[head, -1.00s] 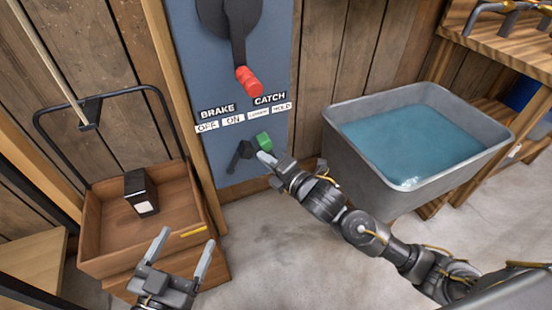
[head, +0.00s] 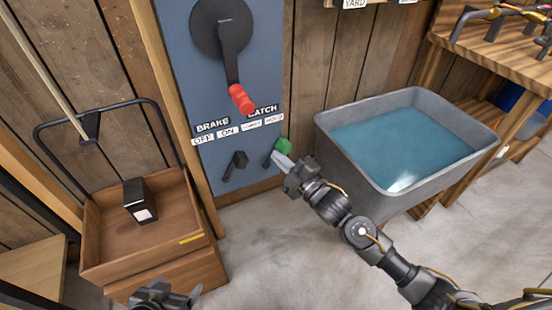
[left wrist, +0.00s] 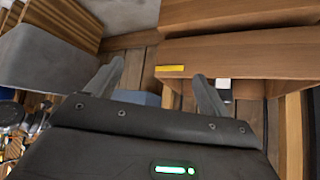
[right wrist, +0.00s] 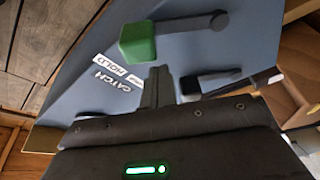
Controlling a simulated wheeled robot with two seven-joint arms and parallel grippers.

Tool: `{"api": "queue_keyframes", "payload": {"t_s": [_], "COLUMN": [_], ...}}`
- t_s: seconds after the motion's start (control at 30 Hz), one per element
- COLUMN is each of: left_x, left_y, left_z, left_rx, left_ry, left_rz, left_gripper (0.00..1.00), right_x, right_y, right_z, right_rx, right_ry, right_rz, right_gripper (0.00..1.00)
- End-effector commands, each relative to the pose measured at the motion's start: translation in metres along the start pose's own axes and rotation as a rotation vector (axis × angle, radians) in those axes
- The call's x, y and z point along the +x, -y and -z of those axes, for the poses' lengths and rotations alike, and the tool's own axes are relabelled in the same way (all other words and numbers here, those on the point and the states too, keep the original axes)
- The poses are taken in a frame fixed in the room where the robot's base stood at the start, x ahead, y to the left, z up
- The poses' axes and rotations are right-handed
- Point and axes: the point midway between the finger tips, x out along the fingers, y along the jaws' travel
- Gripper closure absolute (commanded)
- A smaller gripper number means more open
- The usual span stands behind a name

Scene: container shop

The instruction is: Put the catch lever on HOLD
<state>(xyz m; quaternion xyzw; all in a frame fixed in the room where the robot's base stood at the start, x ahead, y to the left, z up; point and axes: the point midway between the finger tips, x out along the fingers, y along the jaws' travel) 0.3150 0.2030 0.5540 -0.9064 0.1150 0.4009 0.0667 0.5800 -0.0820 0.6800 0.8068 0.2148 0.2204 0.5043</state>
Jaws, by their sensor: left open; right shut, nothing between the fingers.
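The catch lever (head: 283,146) has a green knob and a dark shaft, low on the blue panel (head: 185,60). It leans up and right in the head view, below the HOLD label (head: 273,118). In the right wrist view the green knob (right wrist: 137,42) shows at upper left. My right gripper (head: 281,161) is shut and empty, its tip just below the knob; I cannot tell if they touch. The fingers (right wrist: 157,75) are together in the right wrist view. My left gripper (head: 165,295) is open and empty at the bottom edge of the head view.
The black brake lever (head: 239,158) stands left of the catch lever. A red-handled crank (head: 240,98) hangs above. A grey water tub (head: 350,150) is at right, close to my right arm. A wooden cart (head: 105,255) with a black box (head: 136,193) is at left.

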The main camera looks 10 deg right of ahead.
Motion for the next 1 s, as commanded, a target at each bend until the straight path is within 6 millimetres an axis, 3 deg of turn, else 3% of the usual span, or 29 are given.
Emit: {"api": "queue_keyframes", "payload": {"t_s": [0.3,0.83,1.0], "left_x": [-0.003,-0.004,-0.013], "left_y": [0.005,0.006,0.012], "left_z": [-0.012,-0.013,-0.035], "left_rx": [-0.013,-0.014,-0.036], "left_ry": [0.068,0.077,0.202], "left_rz": [0.011,0.013,0.029], "left_gripper": [0.19,0.19,0.19], "right_x": [-0.002,-0.005,-0.021], "right_y": [-0.001,0.000,0.000], "right_z": [-0.005,-0.005,-0.006], "right_rx": [-0.002,-0.003,-0.002], "right_ry": [0.000,0.000,-0.003], "right_rz": [0.002,0.003,0.007], "right_gripper": [1.00,1.00,1.00]}}
